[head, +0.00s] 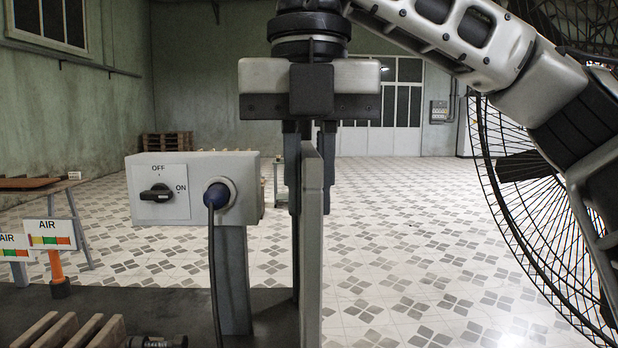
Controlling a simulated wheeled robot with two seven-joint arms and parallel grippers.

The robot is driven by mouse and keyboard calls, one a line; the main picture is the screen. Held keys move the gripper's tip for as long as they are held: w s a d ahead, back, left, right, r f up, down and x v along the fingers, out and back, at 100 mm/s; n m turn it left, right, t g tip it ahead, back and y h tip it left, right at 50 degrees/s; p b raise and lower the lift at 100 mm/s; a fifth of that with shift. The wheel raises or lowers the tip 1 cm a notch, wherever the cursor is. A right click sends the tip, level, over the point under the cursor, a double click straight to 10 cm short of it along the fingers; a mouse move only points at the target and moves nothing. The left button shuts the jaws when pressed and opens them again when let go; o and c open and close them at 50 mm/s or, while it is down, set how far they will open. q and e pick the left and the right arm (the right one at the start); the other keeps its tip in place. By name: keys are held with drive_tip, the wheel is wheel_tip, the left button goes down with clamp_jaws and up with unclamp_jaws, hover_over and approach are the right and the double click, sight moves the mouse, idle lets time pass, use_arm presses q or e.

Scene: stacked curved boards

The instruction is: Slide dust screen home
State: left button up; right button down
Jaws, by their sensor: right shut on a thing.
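My right gripper (309,195) points down at the centre of the head view. It is shut on a tall, thin grey panel, which looks like the dust screen (312,255). The panel stands upright and is seen nearly edge-on. It runs from between the fingers down to the bottom edge of the view. Its lower end is cut off, so I cannot tell what it meets there. My left gripper is not in view.
A grey switch box (240,172) on a post stands close left of the panel, with a black cable hanging down. AIR signs (52,228) and wooden slats (65,335) are at left on the dark bench (110,300). A large wire fan guard (510,215) is at right.

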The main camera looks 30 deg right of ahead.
drive_tip(key=shift+f+b, duration=0.4)
drive_tip(key=shift+f, duration=0.2)
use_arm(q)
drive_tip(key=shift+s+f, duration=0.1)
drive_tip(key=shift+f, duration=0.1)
use_arm(e)
drive_tip(key=c, duration=1.4)
unclamp_jaws()
drive_tip(key=shift+o, duration=0.2)
